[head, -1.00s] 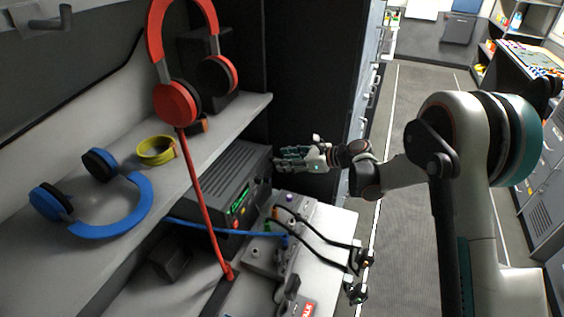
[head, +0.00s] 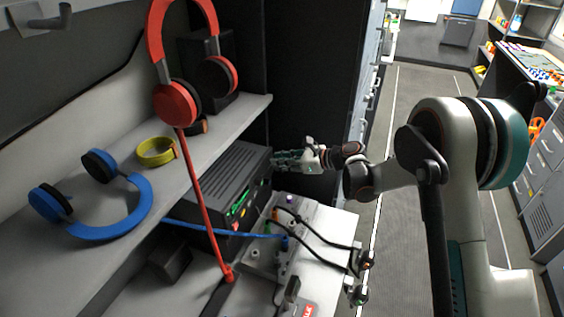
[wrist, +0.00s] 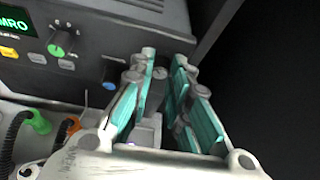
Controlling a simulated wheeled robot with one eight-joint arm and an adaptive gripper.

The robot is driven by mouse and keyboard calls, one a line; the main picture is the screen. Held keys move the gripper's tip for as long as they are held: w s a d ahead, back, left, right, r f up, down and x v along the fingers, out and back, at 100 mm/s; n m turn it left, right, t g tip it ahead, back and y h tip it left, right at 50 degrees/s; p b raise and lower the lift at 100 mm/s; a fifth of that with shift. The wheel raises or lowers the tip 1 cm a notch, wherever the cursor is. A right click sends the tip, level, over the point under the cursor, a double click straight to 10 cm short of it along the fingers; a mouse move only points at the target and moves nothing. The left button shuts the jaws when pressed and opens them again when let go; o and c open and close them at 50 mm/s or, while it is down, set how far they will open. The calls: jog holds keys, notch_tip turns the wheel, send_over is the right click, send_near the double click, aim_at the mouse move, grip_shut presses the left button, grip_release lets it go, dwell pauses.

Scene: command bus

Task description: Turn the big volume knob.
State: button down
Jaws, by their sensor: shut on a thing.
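The dark radio unit (head: 232,172) stands under the shelf, and its front panel shows in the wrist view (wrist: 100,38). My gripper (head: 276,161) is at the right end of that panel. In the wrist view its two teal fingers (wrist: 164,58) reach the panel and are shut on the big volume knob (wrist: 161,73), a dark piece mostly hidden between them. A smaller knob with a green mark (wrist: 62,43) sits further left, apart from the fingers, beside the green-lit display (wrist: 14,21).
Red headphones (head: 176,103) hang in front of the shelf. Blue headphones (head: 128,215) and a yellow roll (head: 155,151) lie on it. A panel with several plugged cables (head: 325,216) is just below my gripper. The aisle (head: 415,200) at right is clear.

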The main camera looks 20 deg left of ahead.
jog(key=n+t+y+b, duration=0.1)
jog(key=n+t+b, duration=0.1)
jog(key=n+b, duration=0.2)
jog(key=f+n+t+y+b, duration=0.1)
jog(key=n+t+b, duration=0.1)
jog(key=n+b, duration=0.2)
jog(key=s+n+t+y+b, duration=0.1)
jog(key=n+t+b, duration=0.1)
jog(key=n+b, duration=0.3)
jog(key=shift+f+n+t+y, duration=0.3)
jog(key=shift+n, duration=1.1)
jog(key=c, duration=1.5)
grip_release()
